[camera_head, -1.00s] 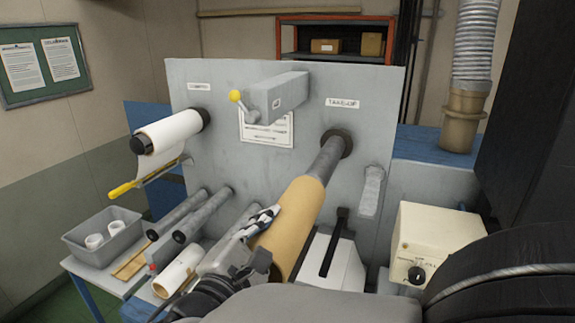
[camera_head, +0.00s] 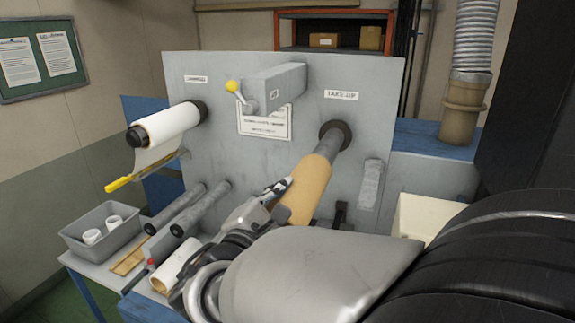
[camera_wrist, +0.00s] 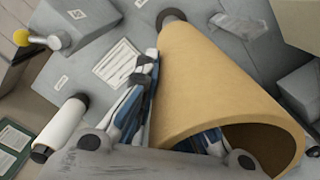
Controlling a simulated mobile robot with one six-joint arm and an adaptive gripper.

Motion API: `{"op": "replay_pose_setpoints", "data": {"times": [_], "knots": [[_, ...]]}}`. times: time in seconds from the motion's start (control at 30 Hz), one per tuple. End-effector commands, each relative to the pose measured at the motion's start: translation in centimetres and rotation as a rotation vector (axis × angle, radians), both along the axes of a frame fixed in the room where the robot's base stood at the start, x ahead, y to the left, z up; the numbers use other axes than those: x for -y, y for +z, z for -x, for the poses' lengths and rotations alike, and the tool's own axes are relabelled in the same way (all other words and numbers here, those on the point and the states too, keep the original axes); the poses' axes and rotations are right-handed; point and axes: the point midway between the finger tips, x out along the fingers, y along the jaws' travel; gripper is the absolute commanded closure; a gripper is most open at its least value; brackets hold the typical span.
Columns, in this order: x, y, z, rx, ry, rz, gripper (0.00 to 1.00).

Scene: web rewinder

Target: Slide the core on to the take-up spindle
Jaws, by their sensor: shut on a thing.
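The core (camera_head: 305,193) is a tan cardboard tube. The grey take-up spindle (camera_head: 327,148) sticks out of the grey panel under the TAKE-UP label, and its bare inner part shows between the core and the dark hub at the panel. The core's far end is around the spindle, in line with it. My gripper (camera_head: 277,190) is shut on the core from its left side. In the wrist view the core (camera_wrist: 215,95) lies between the fingers, with its open near end toward the camera. My arm hides the core's near end in the head view.
Two grey rollers (camera_head: 200,210) and a grey bin (camera_head: 103,230) are at lower left. A lever box (camera_head: 275,88) juts from the panel above.

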Motion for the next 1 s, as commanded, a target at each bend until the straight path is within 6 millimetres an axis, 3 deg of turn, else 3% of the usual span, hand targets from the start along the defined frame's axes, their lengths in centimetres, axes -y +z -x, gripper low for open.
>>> {"op": "replay_pose_setpoints", "data": {"times": [1.0], "knots": [[2.5, 0.0, -6.7, 0.001, -0.002, -0.001, 1.00]]}}
